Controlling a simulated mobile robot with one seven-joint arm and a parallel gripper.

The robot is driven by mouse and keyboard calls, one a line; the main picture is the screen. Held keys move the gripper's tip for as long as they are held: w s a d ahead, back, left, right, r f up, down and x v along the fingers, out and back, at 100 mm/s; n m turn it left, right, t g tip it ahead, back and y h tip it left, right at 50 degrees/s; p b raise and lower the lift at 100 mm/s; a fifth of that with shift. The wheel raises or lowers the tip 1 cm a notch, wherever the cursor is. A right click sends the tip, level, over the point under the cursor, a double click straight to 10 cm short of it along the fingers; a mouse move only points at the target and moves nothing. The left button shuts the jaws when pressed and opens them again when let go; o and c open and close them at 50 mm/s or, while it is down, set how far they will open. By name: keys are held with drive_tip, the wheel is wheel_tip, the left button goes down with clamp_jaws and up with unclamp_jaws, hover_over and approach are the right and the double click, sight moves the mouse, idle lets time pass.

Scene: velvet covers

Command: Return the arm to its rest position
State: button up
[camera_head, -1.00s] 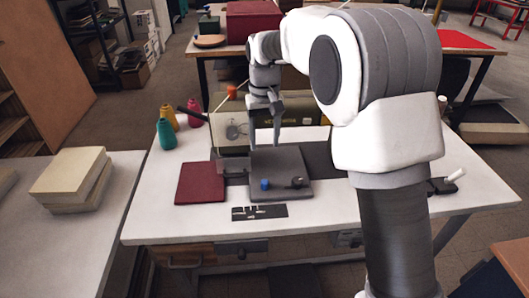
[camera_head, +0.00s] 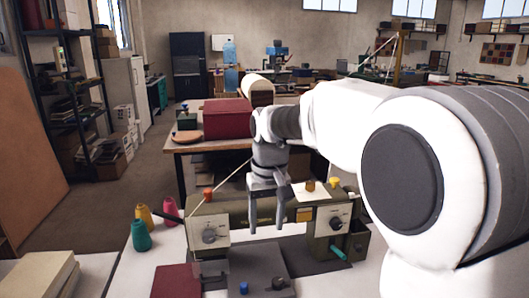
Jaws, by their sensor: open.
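My arm, white and grey, fills the right side of the head view and reaches across to the middle. My gripper (camera_head: 266,232) points down with its two fingers apart and nothing between them. It shows in front of the green sewing machine (camera_head: 290,213). The grey plate with a blue knob (camera_head: 258,265) lies below it on the white table. A dark red square cover (camera_head: 177,282) lies left of the plate, cut off by the lower frame edge.
Teal (camera_head: 139,237), yellow (camera_head: 144,214) and pink (camera_head: 170,208) thread cones stand left of the machine. A red box (camera_head: 230,118) sits on the wooden table behind. Pale stacked blocks (camera_head: 40,275) are at lower left. The floor between the left shelves and tables is clear.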

drive_tip(key=s+d+r+m+t+p, duration=0.1)
drive_tip(key=s+d+r+t+p, duration=0.15)
drive_tip(key=s+d+r, duration=0.75)
drive_tip(key=s+d+f+m+t+p, duration=0.2)
drive_tip(key=s+d+p, duration=0.1)
drive_tip(key=s, duration=1)
drive_tip(key=shift+s+d+f, duration=0.2)
drive_tip(key=shift+d, duration=0.35)
drive_tip(key=shift+a, duration=0.1)
idle(0.9)
